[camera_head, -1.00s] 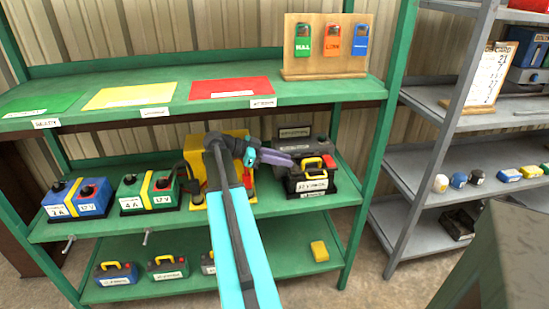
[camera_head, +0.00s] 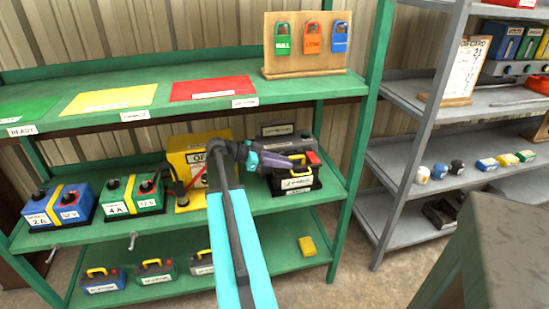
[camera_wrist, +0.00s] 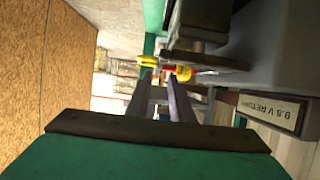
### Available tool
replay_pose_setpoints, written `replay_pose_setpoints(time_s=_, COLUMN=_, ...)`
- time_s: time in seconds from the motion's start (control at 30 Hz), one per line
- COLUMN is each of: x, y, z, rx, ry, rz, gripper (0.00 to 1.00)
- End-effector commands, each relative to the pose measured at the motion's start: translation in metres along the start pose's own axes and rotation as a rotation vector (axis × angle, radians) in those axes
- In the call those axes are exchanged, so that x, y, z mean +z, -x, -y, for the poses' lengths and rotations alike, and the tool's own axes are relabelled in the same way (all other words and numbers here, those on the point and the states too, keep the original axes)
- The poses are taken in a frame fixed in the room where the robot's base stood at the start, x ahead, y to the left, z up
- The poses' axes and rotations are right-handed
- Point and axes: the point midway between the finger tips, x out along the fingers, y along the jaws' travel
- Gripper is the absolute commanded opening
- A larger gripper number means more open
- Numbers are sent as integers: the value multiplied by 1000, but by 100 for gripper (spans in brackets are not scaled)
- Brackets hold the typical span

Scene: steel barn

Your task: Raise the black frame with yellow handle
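The black frame with yellow handle (camera_head: 297,183) stands on the right part of the green rack's middle shelf, with a white label on its front. Its yellow handle (camera_head: 299,157) is partly behind my gripper. My gripper (camera_head: 291,162), with purple fingers, points right at the handle's height. In the wrist view the two fingers (camera_wrist: 160,85) are apart, with yellow parts (camera_wrist: 181,72) and a red part at their tips. I cannot tell whether they touch the handle. Nothing is visibly held.
A yellow unit (camera_head: 196,155) stands left of my gripper, then a green battery (camera_head: 133,195) and a blue battery (camera_head: 57,207). The green upper shelf (camera_head: 150,117) is overhead, with coloured mats and a padlock board (camera_head: 309,60). A grey rack (camera_head: 405,185) stands to the right.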

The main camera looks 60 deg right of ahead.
Motion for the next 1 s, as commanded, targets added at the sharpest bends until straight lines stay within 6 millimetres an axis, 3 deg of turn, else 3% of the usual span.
replay_pose_setpoints(time_s=0.5, x=-1, y=-59, z=0, rx=1, ry=0, rz=0, gripper=20)
replay_pose_setpoints(time_s=0.93, x=0, y=-65, z=0, rx=-2, ry=1, rz=0, gripper=20)
replay_pose_setpoints(time_s=1.0, x=0, y=-65, z=0, rx=-2, ry=1, rz=0, gripper=12)
